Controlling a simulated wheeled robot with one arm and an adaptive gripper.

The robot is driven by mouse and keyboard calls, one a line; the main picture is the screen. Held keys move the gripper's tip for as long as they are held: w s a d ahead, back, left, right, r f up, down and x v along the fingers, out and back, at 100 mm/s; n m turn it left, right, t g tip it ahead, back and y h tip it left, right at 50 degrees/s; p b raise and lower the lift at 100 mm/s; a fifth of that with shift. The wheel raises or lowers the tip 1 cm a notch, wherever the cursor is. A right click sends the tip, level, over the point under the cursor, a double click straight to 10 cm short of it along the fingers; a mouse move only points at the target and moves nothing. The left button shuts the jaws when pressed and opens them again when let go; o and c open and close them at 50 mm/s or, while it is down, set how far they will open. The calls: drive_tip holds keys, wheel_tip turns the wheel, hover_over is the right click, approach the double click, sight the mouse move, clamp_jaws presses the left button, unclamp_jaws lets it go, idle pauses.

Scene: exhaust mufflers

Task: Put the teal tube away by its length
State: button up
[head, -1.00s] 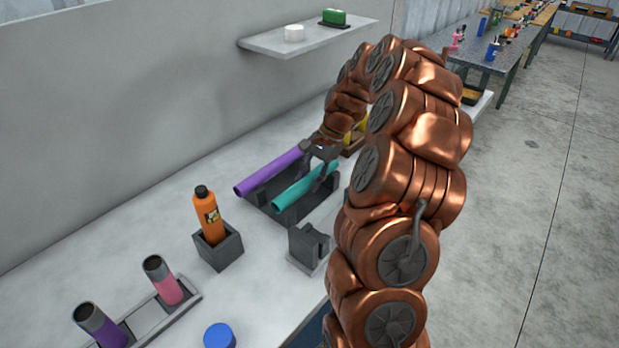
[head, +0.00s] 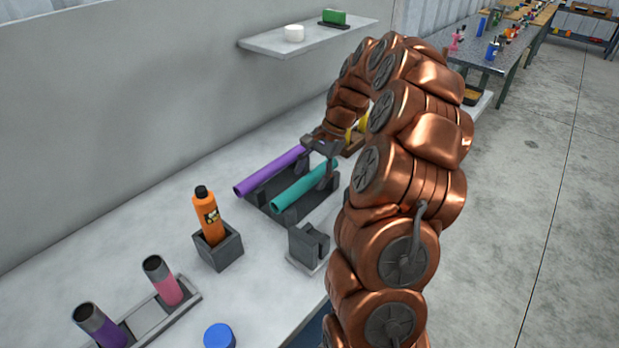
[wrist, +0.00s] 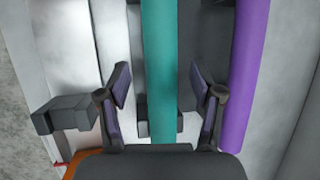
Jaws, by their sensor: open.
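The teal tube (head: 301,187) lies in a dark grey rack (head: 263,197) on the workbench, beside a longer-looking purple tube (head: 268,171). In the wrist view the teal tube (wrist: 159,70) runs lengthwise between my two spread fingers, and the purple tube (wrist: 247,75) is just outside the right finger. My gripper (head: 322,172) is over the rack, open and empty, with its fingers (wrist: 162,85) on either side of the teal tube and a gap on each side. The tube's far end is partly hidden by my gripper in the head view.
An orange bottle (head: 208,216) stands in a grey holder left of the rack. A small grey block stand (head: 309,245) is near the front edge. A tray (head: 152,318) holds purple and pink cylinders. A blue lid (head: 219,335) lies in front. A wall shelf (head: 310,40) is above.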

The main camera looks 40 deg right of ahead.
drive_tip(key=w+v, duration=0.1)
drive_tip(key=v, duration=0.9)
drive_tip(key=shift+s+d+r, duration=0.15)
drive_tip(key=shift+s+r, duration=0.15)
drive_tip(key=shift+s, duration=0.25)
drive_tip(key=s+a+r+n+g+h, duration=0.1)
drive_tip(key=s+a+n, duration=0.3)
drive_tip(key=a, duration=0.6)
drive_tip(key=s+a+r+n+g+h, duration=0.1)
drive_tip(key=s+a+n, duration=0.35)
drive_tip(key=a, duration=0.65)
drive_tip(key=s+a+f+n+h, duration=0.1)
drive_tip(key=s+a+f+n, duration=0.1)
drive_tip(key=s, duration=0.8)
drive_tip(key=s+a+f+n+h, duration=0.1)
drive_tip(key=s+a+f+n, duration=0.2)
drive_tip(key=s, duration=0.7)
drive_tip(key=shift+s+a+f+n+g+h, duration=0.4)
drive_tip(key=shift+f+n, duration=0.35)
drive_tip(key=shift+f, duration=0.25)
drive_tip(key=shift+c, duration=0.3)
